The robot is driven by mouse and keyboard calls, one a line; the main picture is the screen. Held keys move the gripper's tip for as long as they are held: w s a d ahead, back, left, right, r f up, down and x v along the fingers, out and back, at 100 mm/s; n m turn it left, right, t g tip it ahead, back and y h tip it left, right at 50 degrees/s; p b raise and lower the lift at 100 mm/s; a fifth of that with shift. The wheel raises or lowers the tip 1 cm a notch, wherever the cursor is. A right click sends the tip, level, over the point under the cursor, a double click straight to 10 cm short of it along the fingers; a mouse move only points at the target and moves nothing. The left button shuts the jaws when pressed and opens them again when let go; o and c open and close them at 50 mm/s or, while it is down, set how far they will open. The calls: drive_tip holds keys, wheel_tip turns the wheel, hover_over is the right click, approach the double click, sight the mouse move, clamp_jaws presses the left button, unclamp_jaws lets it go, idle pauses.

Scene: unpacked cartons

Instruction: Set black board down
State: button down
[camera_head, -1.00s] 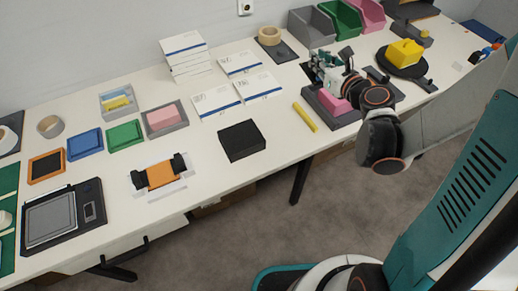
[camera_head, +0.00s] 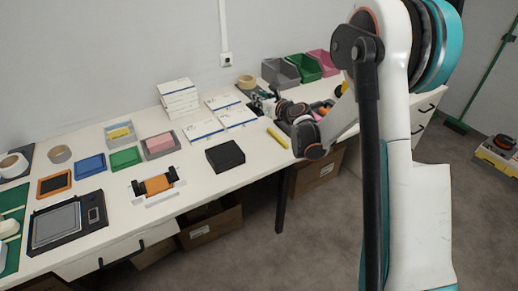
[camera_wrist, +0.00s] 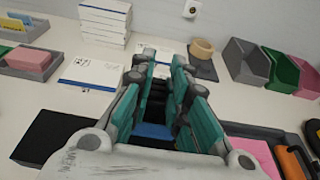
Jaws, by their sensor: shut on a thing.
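My gripper (camera_head: 263,101) is low over the back of the table, right of the white cartons. In the wrist view its teal fingers (camera_wrist: 160,75) are close around a dark, flat piece (camera_wrist: 156,96), which looks like the black board. The fingers hide most of it, and I cannot tell whether it touches the table. Another dark board (camera_wrist: 208,70) lies under a tan tape roll (camera_wrist: 201,50) beyond the fingers.
A black box (camera_head: 225,156) stands at the front middle, with a yellow bar (camera_head: 277,138) to its right. White cartons (camera_head: 238,118) lie left of my gripper. Grey (camera_head: 281,73), green (camera_head: 303,67) and pink (camera_head: 323,61) bins stand at the back right. Bare tabletop shows around the yellow bar.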

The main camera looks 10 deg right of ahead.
drive_tip(key=f+b, duration=0.2)
drive_tip(key=f, duration=0.4)
drive_tip(key=f+b, duration=0.2)
drive_tip(key=f, duration=0.5)
drive_tip(key=w+f+b, duration=0.1)
drive_tip(key=f+b, duration=0.2)
drive_tip(key=f, duration=0.4)
drive_tip(key=shift+f, duration=0.2)
drive_tip(key=c, duration=1.6)
unclamp_jaws()
drive_tip(key=shift+o, duration=0.2)
drive_tip(key=shift+s+r, duration=0.1)
drive_tip(key=shift+r, duration=0.05)
